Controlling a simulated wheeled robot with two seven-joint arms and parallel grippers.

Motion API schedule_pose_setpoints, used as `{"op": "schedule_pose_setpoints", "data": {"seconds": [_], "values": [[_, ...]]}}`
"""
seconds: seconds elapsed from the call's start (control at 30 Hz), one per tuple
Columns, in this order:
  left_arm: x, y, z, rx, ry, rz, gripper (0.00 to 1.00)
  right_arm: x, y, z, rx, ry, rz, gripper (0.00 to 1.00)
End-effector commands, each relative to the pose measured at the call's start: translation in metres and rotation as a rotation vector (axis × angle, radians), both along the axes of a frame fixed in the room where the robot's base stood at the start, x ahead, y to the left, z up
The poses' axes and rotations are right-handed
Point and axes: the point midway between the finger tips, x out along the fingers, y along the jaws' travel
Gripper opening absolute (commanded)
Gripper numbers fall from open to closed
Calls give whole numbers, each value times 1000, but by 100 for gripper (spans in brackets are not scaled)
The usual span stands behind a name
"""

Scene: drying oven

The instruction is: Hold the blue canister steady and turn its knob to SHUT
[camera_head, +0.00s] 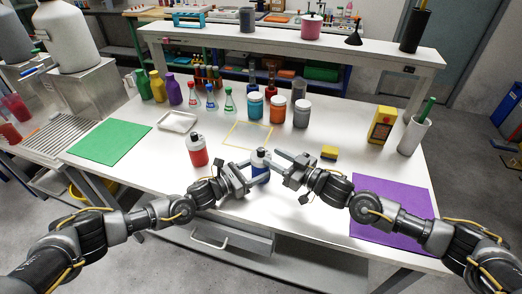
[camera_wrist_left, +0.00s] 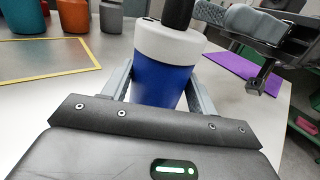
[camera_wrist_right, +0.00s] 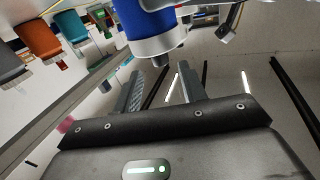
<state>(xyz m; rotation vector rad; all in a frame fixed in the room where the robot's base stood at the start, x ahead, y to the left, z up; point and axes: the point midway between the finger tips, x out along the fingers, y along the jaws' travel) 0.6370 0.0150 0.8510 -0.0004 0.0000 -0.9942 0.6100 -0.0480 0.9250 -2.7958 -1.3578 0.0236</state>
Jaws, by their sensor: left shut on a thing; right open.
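The blue canister (camera_head: 261,174) stands upright near the front middle of the white table, with a white top and a dark knob (camera_wrist_left: 178,12). My left gripper (camera_head: 252,178) is shut on its body from the left; the left wrist view shows a finger on each side of the blue body (camera_wrist_left: 160,84). My right gripper (camera_head: 283,160) is open and empty, just right of the canister top. In the right wrist view the canister (camera_wrist_right: 128,18) appears inverted, its knob (camera_wrist_right: 172,62) beyond the open fingers (camera_wrist_right: 160,90). The knob's marking cannot be read.
A red canister (camera_head: 197,152) stands left of my left gripper. A yellow outlined square (camera_head: 248,135) lies behind the canister, with several jars beyond. A yellow sponge (camera_head: 329,152) lies right of my right gripper. A purple mat (camera_head: 395,205) and a green mat (camera_head: 110,142) lie at the sides.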

Motion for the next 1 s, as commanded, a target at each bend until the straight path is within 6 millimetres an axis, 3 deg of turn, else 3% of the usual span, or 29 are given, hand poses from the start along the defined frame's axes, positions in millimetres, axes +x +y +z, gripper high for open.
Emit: {"op": "schedule_pose_setpoints", "data": {"seconds": [0.3,0.73,1.0], "values": [[0,0,0,0,0,1,33,31,40,0,-1,-1,1,42],[0,0,0,0,0,0,33,38,48,0,-1,0,0,42],[0,0,0,0,0,0,33,37,48,0,-1,0,0,9]]}}
